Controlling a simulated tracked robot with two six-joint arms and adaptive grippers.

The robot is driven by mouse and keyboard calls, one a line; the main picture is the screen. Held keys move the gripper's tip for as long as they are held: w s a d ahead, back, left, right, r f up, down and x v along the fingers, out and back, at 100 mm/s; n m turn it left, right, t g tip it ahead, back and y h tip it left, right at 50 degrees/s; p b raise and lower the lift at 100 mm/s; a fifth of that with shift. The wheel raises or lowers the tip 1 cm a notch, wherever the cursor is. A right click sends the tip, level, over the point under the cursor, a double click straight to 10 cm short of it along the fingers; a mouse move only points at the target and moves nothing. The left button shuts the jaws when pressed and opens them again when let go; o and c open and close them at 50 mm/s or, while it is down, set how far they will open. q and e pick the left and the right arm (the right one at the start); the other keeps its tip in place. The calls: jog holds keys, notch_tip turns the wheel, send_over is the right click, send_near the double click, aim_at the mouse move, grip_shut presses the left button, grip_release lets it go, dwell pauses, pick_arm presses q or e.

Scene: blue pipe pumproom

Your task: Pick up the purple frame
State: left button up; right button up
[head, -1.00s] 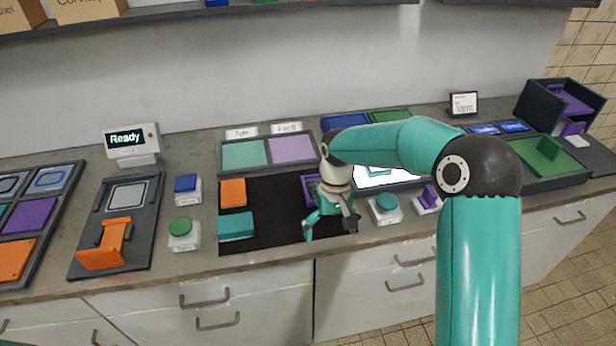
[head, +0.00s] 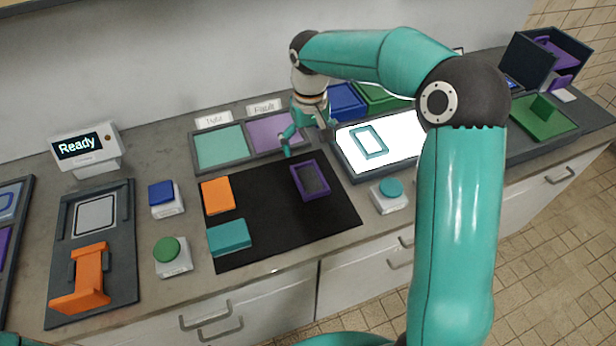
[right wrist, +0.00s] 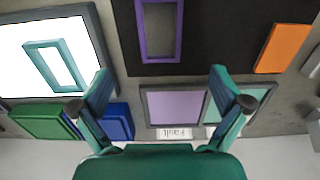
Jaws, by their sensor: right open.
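The purple frame (head: 310,180) lies flat on the black mat (head: 270,236), near its right side. It is a rectangular ring with a dark centre, and it also shows at the top of the right wrist view (right wrist: 160,30). My right gripper (head: 308,142) is open and empty, behind the frame and above the tray with the purple panel (head: 276,132). In the right wrist view its two fingers (right wrist: 160,90) are spread wide, with the frame beyond them. My left gripper is not in view.
An orange block (head: 218,195) and a teal block (head: 229,237) lie on the mat's left side. A teal frame (head: 369,142) lies on the lit white panel (head: 405,135). Button boxes stand at both sides, one with a teal button (head: 391,188).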

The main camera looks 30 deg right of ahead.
send_over(309, 177)
notch_tip(309, 177, down, 6)
jog(key=shift+s+d, duration=0.1)
jog(key=shift+s, duration=0.05)
jog(key=shift+f+p, duration=1.1)
jog(key=shift+f, duration=1.5)
jog(key=c, duration=1.2)
jog(key=shift+r, duration=0.15)
